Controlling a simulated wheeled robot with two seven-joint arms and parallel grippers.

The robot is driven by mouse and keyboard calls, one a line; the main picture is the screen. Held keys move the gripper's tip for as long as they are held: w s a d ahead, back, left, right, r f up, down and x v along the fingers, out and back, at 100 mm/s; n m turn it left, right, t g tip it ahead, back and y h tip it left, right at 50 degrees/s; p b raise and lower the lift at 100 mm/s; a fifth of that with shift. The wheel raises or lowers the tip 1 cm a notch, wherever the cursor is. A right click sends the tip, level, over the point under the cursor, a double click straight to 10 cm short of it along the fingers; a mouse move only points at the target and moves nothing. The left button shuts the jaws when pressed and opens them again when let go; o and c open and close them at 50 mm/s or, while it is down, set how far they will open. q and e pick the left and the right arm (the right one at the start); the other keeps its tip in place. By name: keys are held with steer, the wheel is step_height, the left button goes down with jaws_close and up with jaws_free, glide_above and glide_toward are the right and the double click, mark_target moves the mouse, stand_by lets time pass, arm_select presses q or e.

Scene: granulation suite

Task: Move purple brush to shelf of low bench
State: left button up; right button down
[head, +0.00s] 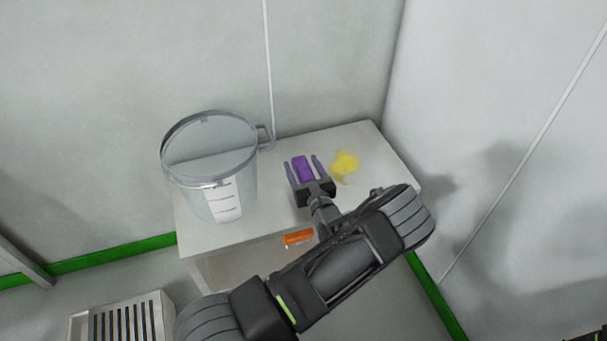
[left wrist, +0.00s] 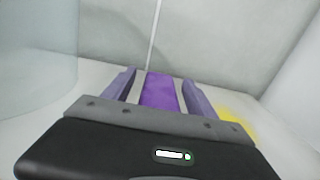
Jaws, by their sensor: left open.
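The purple brush (head: 303,168) lies on the top of the low white bench (head: 235,236). My left gripper (head: 303,165) is open, with one finger on each side of the brush. The left wrist view also shows the brush (left wrist: 159,91) between the two fingers (left wrist: 160,88), with a gap on both sides. The brush's near end is hidden by the gripper body in that view. The bench's lower shelf is mostly hidden by the bench top and my left arm.
A clear measuring bucket (head: 180,178) stands on the bench left of the gripper. A yellow powder patch (head: 344,164) lies just right of it. An orange object (head: 298,238) shows below the bench's front edge. A slatted grey unit (head: 125,318) stands at lower left. Walls close the back and right.

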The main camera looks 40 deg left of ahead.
mark_target(302, 166)
arm_select(q)
jaws_close()
stand_by(0.7)
steer(key=shift+r, duration=0.1)
step_height(302, 166, up, 10)
steer(key=p, duration=0.3)
stand_by(0.6)
